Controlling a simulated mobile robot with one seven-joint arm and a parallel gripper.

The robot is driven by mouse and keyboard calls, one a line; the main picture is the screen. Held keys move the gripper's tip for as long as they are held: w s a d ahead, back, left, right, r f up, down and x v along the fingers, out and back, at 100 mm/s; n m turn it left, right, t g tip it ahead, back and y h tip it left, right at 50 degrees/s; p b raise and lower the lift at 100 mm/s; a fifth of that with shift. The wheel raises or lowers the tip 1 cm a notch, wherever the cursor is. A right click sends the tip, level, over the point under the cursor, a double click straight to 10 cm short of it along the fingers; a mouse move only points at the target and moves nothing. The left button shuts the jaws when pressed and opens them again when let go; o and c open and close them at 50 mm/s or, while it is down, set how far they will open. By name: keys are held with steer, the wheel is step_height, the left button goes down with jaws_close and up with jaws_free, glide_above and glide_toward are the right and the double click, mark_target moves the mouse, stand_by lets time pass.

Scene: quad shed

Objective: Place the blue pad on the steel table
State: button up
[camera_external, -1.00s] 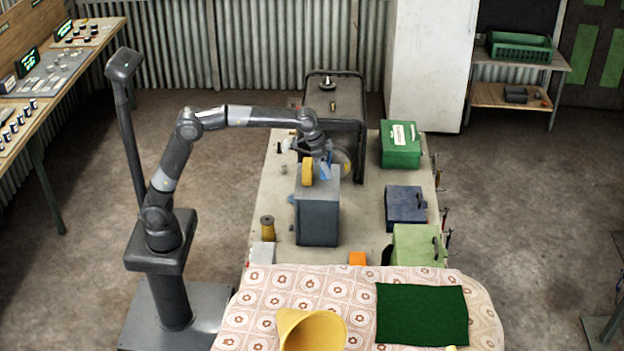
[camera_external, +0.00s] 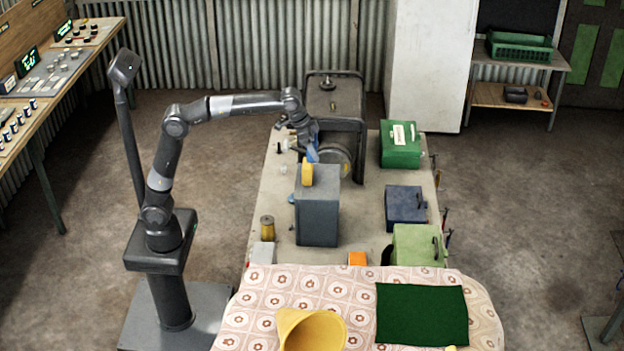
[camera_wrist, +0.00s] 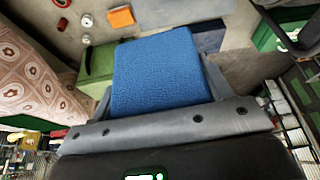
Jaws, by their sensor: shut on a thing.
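My gripper (camera_external: 311,148) is shut on the blue pad. The blue pad (camera_wrist: 165,70) fills the middle of the wrist view between the two fingers, with a rough, cloth-like face. In the external view only a small part of the pad (camera_external: 313,153) shows, below my wrist. The pad is just behind the grey box and in front of the dark machine, above the pale-topped table (camera_external: 270,195). I cannot tell its exact height. The frames do not make clear whether this table is steel.
A dark machine (camera_external: 335,110) stands behind. Green (camera_external: 400,150), dark blue (camera_external: 405,207) and light green (camera_external: 417,247) boxes line the right side. A patterned cloth (camera_external: 260,300) covers the near surface.

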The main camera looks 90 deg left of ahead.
steer(key=s+a+n+y, duration=0.1)
steer(key=s+a+n, duration=0.3)
steer(key=s+a, duration=1.1)
steer(key=f, duration=2.7)
steer(key=d+f, duration=0.1)
steer(key=f, duration=1.3)
steer(key=shift+s+f, duration=0.2)
steer(key=shift+s, duration=0.1)
steer(key=o, duration=0.5)
steer(key=shift+f, duration=0.15)
steer(key=o, duration=0.4)
steer(key=shift+o, duration=0.2)
